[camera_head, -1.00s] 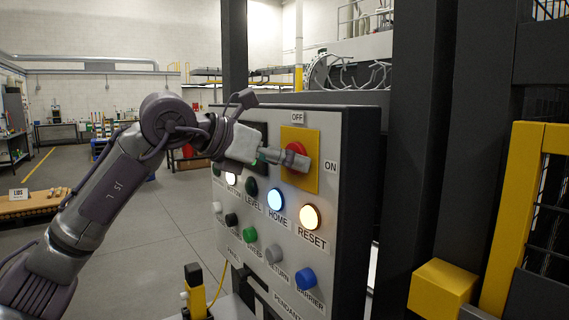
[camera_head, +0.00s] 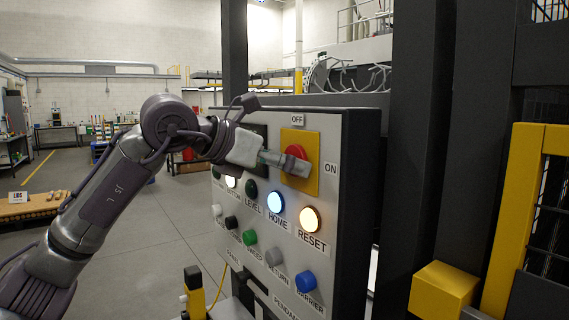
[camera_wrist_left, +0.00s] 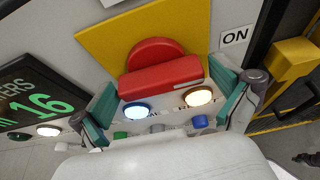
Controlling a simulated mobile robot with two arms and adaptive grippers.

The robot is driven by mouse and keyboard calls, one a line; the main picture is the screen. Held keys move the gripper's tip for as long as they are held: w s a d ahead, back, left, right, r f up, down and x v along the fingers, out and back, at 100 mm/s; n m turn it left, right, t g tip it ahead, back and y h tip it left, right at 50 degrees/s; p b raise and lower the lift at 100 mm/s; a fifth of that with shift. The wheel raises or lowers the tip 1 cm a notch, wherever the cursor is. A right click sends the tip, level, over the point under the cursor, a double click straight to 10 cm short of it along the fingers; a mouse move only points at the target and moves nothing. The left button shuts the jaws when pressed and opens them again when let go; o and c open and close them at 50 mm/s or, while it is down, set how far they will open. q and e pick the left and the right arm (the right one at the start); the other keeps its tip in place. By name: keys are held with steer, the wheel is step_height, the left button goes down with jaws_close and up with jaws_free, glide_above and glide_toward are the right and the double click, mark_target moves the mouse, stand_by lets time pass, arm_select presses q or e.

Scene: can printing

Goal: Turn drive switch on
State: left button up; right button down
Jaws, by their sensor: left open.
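The red drive switch (camera_head: 296,151) is a round knob with a bar handle on a yellow plate (camera_head: 313,140) at the panel's upper right. An OFF label (camera_head: 297,119) is above the plate and an ON label (camera_head: 330,168) is to its right. My left gripper (camera_head: 298,167) is at the switch, covering its lower part in the head view. In the left wrist view the gripper (camera_wrist_left: 165,98) is open, with one green-padded finger towards each end of the red handle (camera_wrist_left: 162,77). I cannot tell whether either finger touches it. My right gripper is not in view.
The grey control panel (camera_head: 340,220) carries several buttons below the switch, including the lit blue HOME (camera_head: 276,201) and the lit RESET (camera_head: 310,219). A dark screen with green digits (camera_wrist_left: 40,105) is left of the switch. Dark posts and a yellow frame (camera_head: 507,220) stand to the right.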

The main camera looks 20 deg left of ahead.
arm_select(q)
steer(key=shift+s+a+r, duration=0.1)
steer(key=shift+r, duration=0.05)
steer(key=v, duration=1.1)
steer(key=shift+s+a, duration=0.2)
steer(key=shift+s, duration=0.1)
